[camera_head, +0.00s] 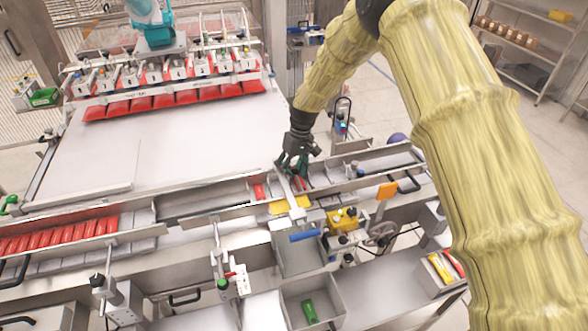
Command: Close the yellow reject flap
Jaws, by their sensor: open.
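The yellow reject flap (290,205) shows as a flat yellow plate at the conveyor channel, in the middle of the view. A metal bar lies across part of it. My gripper (292,172) points down just behind and above the flap, close to the bar. Its jaws are open. I cannot tell whether a finger touches the bar or the flap. A red packet (259,191) lies in the channel just left of the flap, and another red piece shows beside my fingers.
A blue handle (305,236) and a yellow block (343,220) sit in front of the flap. An orange plate (386,190) stands upright at right. A metal bin (327,291) with a green item is below. Red packets (62,236) line the channel at left.

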